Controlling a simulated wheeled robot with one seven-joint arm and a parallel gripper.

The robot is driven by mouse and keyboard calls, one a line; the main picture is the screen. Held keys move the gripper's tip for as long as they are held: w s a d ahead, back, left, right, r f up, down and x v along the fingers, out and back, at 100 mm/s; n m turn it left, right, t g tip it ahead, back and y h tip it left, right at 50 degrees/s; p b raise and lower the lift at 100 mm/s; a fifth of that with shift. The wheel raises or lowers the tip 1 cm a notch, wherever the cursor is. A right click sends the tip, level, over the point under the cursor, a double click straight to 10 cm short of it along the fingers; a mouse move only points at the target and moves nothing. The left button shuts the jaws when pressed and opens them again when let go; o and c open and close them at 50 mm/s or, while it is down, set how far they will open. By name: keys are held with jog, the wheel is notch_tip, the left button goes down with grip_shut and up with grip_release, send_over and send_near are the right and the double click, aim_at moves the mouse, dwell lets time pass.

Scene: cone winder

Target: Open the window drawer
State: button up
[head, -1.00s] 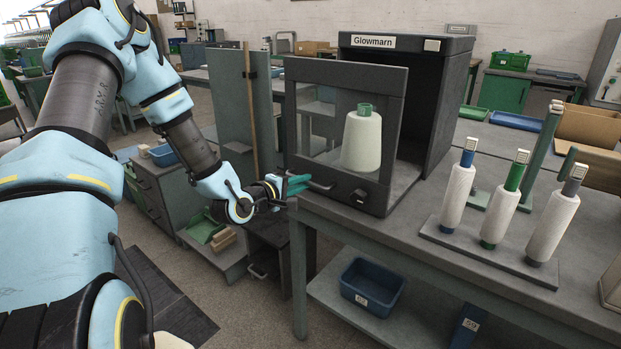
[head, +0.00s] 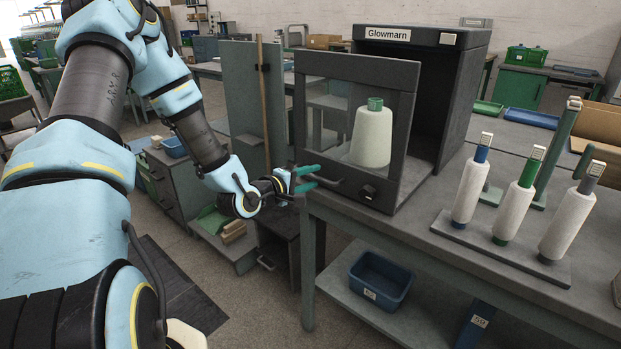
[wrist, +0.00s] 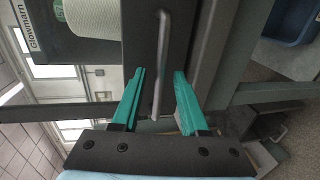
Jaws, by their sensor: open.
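The window drawer (head: 404,140) has a dark front frame around a clear pane, with a bar handle (head: 327,183) and a dark knob low on it. Its front stands out from the dark housing labelled Glowmarn (head: 458,75), with an opening between. A pale cone with a green top (head: 372,138) shows through the pane. My gripper (head: 312,178) is at the handle at the front's lower left, teal fingers apart. In the wrist view the handle (wrist: 162,50) runs between the two open fingers (wrist: 160,85); contact cannot be told.
The drawer sits on a grey bench (head: 425,245). Several wound bobbins stand on a rack (head: 500,245) at right. A blue bin (head: 380,280) is on the shelf below. A grey upright panel (head: 243,105) stands left of the drawer, behind my arm.

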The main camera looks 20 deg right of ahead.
jog(key=shift+a, duration=0.1)
jog(key=b+v, duration=0.1)
jog(key=v, duration=0.9)
jog(key=shift+s+a, duration=0.15)
jog(key=shift+a, duration=0.15)
jog(key=w+a+f+m+g+y+p, duration=0.2)
jog(key=a+m+y, duration=0.3)
jog(key=a+y, duration=0.75)
jog(key=s+a+r+m+g, duration=0.2)
jog(key=s+a+r+g, duration=0.2)
jog(key=s+a+r, duration=0.3)
jog(key=s+a+y, duration=0.1)
jog(key=s+a, duration=0.2)
jog(key=shift+a+r+p, duration=0.35)
jog(key=shift+a+r, duration=0.05)
